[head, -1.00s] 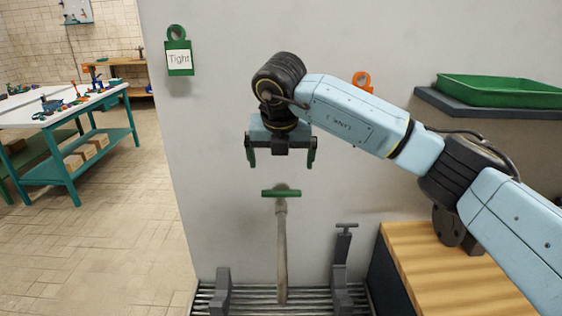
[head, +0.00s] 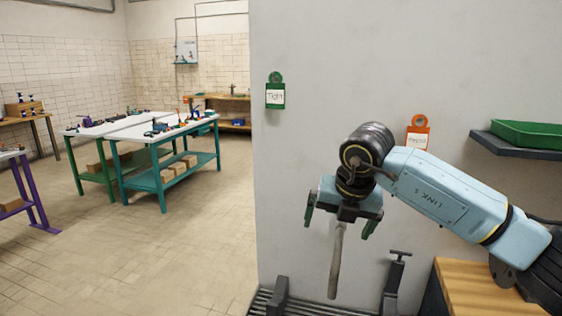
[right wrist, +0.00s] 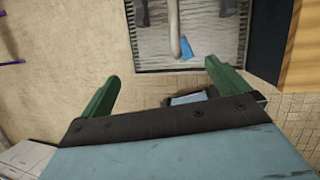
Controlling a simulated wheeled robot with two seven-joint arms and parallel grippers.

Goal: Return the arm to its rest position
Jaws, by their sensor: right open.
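My right arm (head: 450,205) reaches in from the right side of the head view, bent at a dark joint, with its gripper hanging down. The right gripper (head: 339,222) is open, its two green fingers apart, with nothing seen held between them. It is in front of a grey pole (head: 336,265), whose top it hides. In the right wrist view the open gripper (right wrist: 165,88) shows green fingers spread, and a pole (right wrist: 174,25) with a blue piece near its end lies beyond them. My left gripper is not in view.
A grey wall (head: 420,60) carries a green tag (head: 275,96), an orange tag (head: 417,136) and a shelf with a green tray (head: 530,134). A wooden bench top (head: 480,290) is at lower right. Tables (head: 165,135) stand at left, with open floor (head: 150,250) before them.

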